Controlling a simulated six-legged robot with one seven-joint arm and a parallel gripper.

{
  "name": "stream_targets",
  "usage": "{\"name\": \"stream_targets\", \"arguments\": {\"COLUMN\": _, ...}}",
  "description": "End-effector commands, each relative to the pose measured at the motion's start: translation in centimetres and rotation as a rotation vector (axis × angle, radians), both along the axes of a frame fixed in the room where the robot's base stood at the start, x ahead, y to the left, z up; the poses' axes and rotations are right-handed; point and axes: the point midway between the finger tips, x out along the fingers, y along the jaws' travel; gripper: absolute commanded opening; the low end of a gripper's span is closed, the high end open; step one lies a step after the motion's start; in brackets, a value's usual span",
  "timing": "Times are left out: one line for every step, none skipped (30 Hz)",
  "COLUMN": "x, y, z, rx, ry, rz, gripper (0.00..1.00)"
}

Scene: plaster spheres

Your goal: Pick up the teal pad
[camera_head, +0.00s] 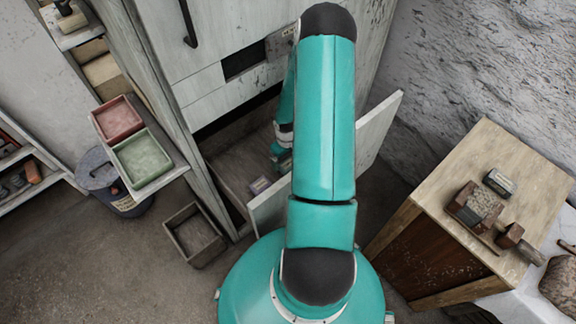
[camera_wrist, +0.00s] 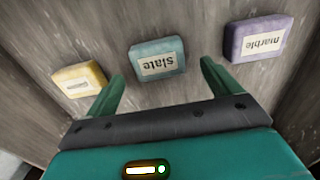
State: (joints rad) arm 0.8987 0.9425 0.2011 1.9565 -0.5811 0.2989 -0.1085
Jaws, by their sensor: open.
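The teal pad (camera_wrist: 157,60) lies on a grey wooden surface in the wrist view, with a pale label reading "slate" upside down. My gripper (camera_wrist: 162,70) is open, its two green fingers pointing toward the pad, one tip near each side. I cannot tell whether the tips touch it. A yellow pad (camera_wrist: 80,80) lies to the left and a purple pad (camera_wrist: 257,38) labelled "marble" to the right. In the head view my gripper (camera_head: 281,154) reaches into an open drawer (camera_head: 232,165); my arm hides the teal pad there.
The drawer's pale front panel (camera_head: 378,128) stands between my base and the pads. A wooden box (camera_head: 194,236) and a lidded bin (camera_head: 99,172) stand at left. Red (camera_head: 117,119) and green (camera_head: 142,160) trays sit on a shelf. A wooden cabinet (camera_head: 445,190) with tools stands right.

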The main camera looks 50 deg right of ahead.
Motion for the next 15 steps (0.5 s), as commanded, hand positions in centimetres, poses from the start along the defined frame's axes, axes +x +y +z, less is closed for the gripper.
{"name": "stream_targets", "arguments": {"x": -0.1, "y": 0.0, "z": -1.0, "rx": 0.002, "ry": 0.003, "rz": 0.001, "gripper": 0.89}}
{"name": "stream_targets", "arguments": {"x": -0.1, "y": 0.0, "z": -1.4, "rx": 0.002, "ry": 0.003, "rz": 0.001, "gripper": 0.89}}
{"name": "stream_targets", "arguments": {"x": -0.1, "y": 0.0, "z": -2.0, "rx": 0.002, "ry": 0.002, "rz": 0.0, "gripper": 0.89}}
{"name": "stream_targets", "arguments": {"x": 0.0, "y": -0.1, "z": -2.3, "rx": 0.001, "ry": 0.001, "rz": 0.0, "gripper": 0.89}}
{"name": "stream_targets", "arguments": {"x": 0.0, "y": -0.1, "z": -2.7, "rx": 0.001, "ry": 0.001, "rz": 0.0, "gripper": 0.89}}
{"name": "stream_targets", "arguments": {"x": 0.0, "y": -0.1, "z": -3.0, "rx": 0.001, "ry": 0.001, "rz": 0.0, "gripper": 0.89}}
{"name": "stream_targets", "arguments": {"x": 0.0, "y": -0.2, "z": -3.1, "rx": 0.001, "ry": 0.001, "rz": 0.0, "gripper": 0.89}}
{"name": "stream_targets", "arguments": {"x": 0.0, "y": -0.2, "z": -3.2, "rx": 0.0, "ry": 0.0, "rz": 0.0, "gripper": 0.89}}
{"name": "stream_targets", "arguments": {"x": 0.0, "y": -0.2, "z": -3.3, "rx": 0.0, "ry": 0.0, "rz": 0.0, "gripper": 0.89}}
{"name": "stream_targets", "arguments": {"x": 0.0, "y": -0.2, "z": -3.3, "rx": 0.0, "ry": 0.0, "rz": 0.0, "gripper": 0.89}}
{"name": "stream_targets", "arguments": {"x": 0.0, "y": -0.2, "z": -3.3, "rx": 0.0, "ry": 0.0, "rz": 0.0, "gripper": 0.89}}
{"name": "stream_targets", "arguments": {"x": 0.0, "y": -0.2, "z": -3.2, "rx": 0.0, "ry": 0.0, "rz": 0.0, "gripper": 0.89}}
{"name": "stream_targets", "arguments": {"x": 0.0, "y": -0.2, "z": -3.2, "rx": 0.0, "ry": 0.0, "rz": 0.0, "gripper": 0.89}}
{"name": "stream_targets", "arguments": {"x": 0.0, "y": -0.2, "z": -3.2, "rx": 0.0, "ry": 0.0, "rz": 0.0, "gripper": 0.89}}
{"name": "stream_targets", "arguments": {"x": 0.0, "y": -0.2, "z": -3.2, "rx": 0.0, "ry": 0.0, "rz": 0.0, "gripper": 0.83}}
